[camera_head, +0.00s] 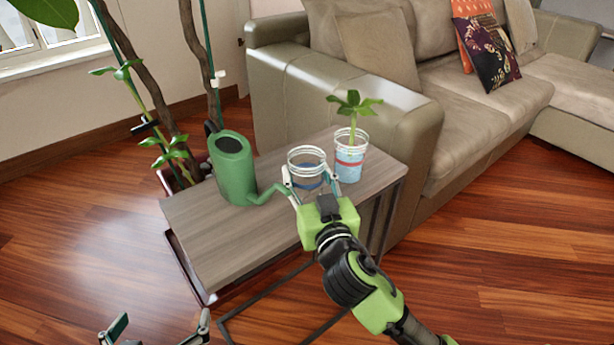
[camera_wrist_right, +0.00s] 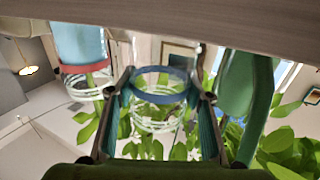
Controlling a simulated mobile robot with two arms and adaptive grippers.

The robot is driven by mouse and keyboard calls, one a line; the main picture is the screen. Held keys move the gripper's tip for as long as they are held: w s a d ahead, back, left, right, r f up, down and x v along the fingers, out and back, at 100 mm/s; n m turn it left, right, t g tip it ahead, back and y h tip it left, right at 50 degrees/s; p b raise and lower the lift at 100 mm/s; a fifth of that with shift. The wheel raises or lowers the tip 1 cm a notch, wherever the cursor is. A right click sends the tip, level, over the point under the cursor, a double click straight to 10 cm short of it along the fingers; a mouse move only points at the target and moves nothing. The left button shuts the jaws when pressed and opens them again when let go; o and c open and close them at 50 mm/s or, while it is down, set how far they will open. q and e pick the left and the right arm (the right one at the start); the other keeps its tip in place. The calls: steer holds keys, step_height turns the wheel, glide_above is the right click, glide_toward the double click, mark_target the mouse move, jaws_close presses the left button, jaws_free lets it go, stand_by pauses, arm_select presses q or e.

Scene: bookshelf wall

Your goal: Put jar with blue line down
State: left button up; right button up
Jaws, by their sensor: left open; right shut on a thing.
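The clear glass jar with the blue line (camera_head: 307,160) is over the wooden side table (camera_head: 225,250), between the watering can and the jar with the red line. My right gripper (camera_head: 310,183) is shut around it; it looks roughly upright. In the right wrist view, which is upside down, the jar with the blue line (camera_wrist_right: 160,88) sits between both fingers and looks empty. I cannot tell whether its base touches the table. My left gripper (camera_head: 158,330) is open and empty at the bottom left, partly cut off.
A jar with a red line (camera_head: 350,157), holding blue content and a plant, stands close on the right. A green watering can (camera_head: 233,168) stands on the left, its spout reaching toward my right gripper. A sofa (camera_head: 400,120) borders the table. The table's front left is clear.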

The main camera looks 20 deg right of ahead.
mark_target(311, 185)
arm_select(q)
steer(key=shift+r, duration=0.15)
steer(key=shift+w+d+r, duration=0.1)
steer(key=shift+w+r, duration=0.1)
steer(key=shift+w, duration=0.05)
arm_select(e)
steer(key=shift+f, duration=0.1)
steer(key=o, duration=1.1)
arm_select(q)
steer(key=shift+r, duration=0.1)
arm_select(e)
steer(key=s, duration=0.7)
steer(key=shift+s+a, duration=0.15)
steer(key=shift+a, duration=0.05)
arm_select(q)
steer(key=shift+s+f, duration=0.25)
steer(key=shift+f, duration=0.1)
arm_select(e)
steer(key=shift+s+a, duration=0.1)
steer(key=shift+s, duration=2.3)
